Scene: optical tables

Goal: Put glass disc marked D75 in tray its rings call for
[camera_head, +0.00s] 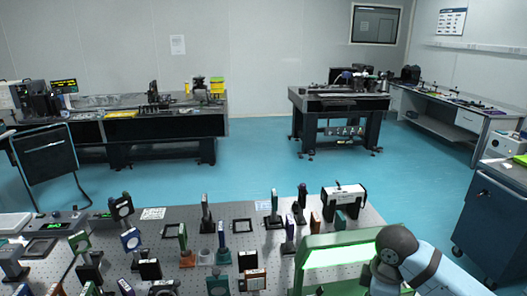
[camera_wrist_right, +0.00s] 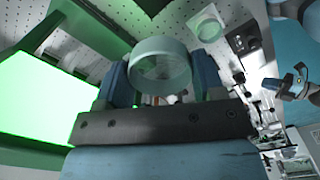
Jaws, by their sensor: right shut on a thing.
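A clear, pale green glass disc (camera_wrist_right: 162,68) is held between the two blue fingers of my right gripper (camera_wrist_right: 160,85) in the right wrist view. The gripper is shut on it; no D75 mark or rings can be read. In the head view my right arm comes in at lower right, and the gripper and disc are hidden. My left gripper is not seen.
A green-framed lamp box with a glowing panel (camera_head: 335,256) stands beside my right arm; its panel also shows in the wrist view (camera_wrist_right: 40,100). Several upright mounted optics crowd the table's middle and left. A white-and-black device (camera_head: 345,200) stands at the back right edge.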

